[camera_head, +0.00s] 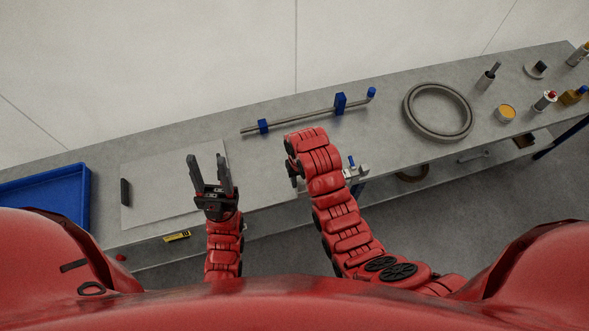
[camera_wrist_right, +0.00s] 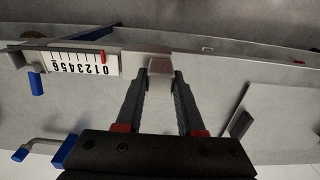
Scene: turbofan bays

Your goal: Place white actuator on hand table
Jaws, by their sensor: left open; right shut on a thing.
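The white actuator (camera_wrist_right: 84,65), with a numbered scale, a red pointer and blue end parts, runs leftward from my right gripper (camera_wrist_right: 160,75) in the right wrist view. The fingers are shut on its pale grey end block. In the head view its silver end with a blue knob (camera_head: 356,172) shows beside my right arm, near the bench's front edge; the arm hides the grip. I cannot tell whether it touches the bench. My left gripper (camera_head: 210,176) is open and empty above a pale flat sheet (camera_head: 150,160) on the grey bench (camera_head: 275,155).
A rod (camera_head: 300,118) in blue clamps lies behind my right arm. A large grey ring (camera_head: 408,108) and several small containers stand to the right. A blue tray (camera_head: 82,205) is at far left, with a black block (camera_head: 125,191) on the sheet's left edge.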

